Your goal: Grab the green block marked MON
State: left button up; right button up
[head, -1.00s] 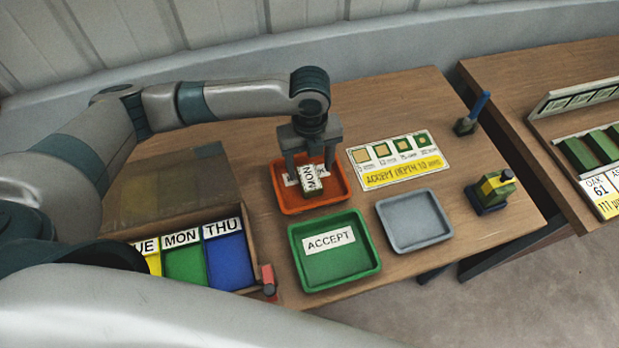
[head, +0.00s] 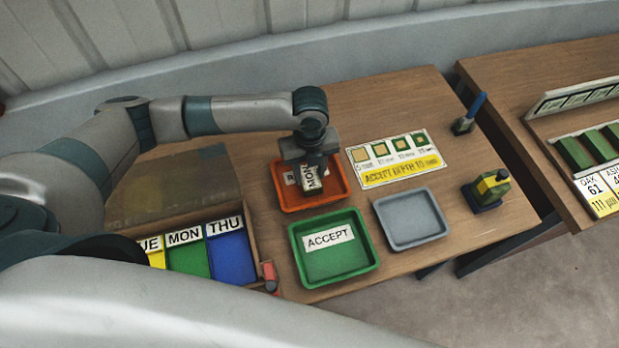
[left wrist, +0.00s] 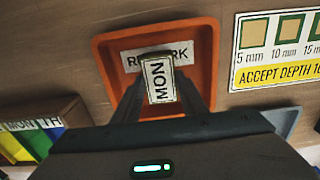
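The block marked MON (head: 312,179) shows a white label with dark letters; little of its green shows. It stands in the orange tray (head: 343,184), beside or over the tray's REWORK label, which is partly hidden. My left gripper (head: 311,170) points down over this tray. In the left wrist view its fingers (left wrist: 160,88) lie on both sides of the MON block (left wrist: 159,82), close to its edges. I cannot tell whether they touch it. My right gripper is not in view.
A green ACCEPT tray (head: 335,265) and an empty grey tray (head: 412,221) stand nearby. A box with coloured TUE, MON and THU compartments (head: 186,258) is at the left. A depth card (head: 393,158) lies behind. A small green-and-yellow device (head: 487,190) stands at the right.

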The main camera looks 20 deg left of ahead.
aim_at(311, 179)
pick_arm(q)
jog(key=c, duration=0.4)
jog(key=shift+o, duration=0.2)
jog(key=shift+r+b, duration=0.4)
jog(key=shift+r, duration=0.1)
jog(key=r, duration=0.1)
jog(key=r+b, duration=0.1)
jog(key=r, duration=0.1)
jog(key=shift+s+d+r+b, duration=0.1)
jog(key=shift+s+d+b, duration=0.15)
jog(key=shift+d+b, duration=0.15)
jog(key=s+d+r+b, duration=0.3)
jog(key=s+d+r, duration=0.3)
jog(key=s+d, duration=0.1)
jog(key=shift+s+d+r, duration=0.15)
jog(key=shift+s+r, duration=0.25)
jog(key=shift+s, duration=0.1)
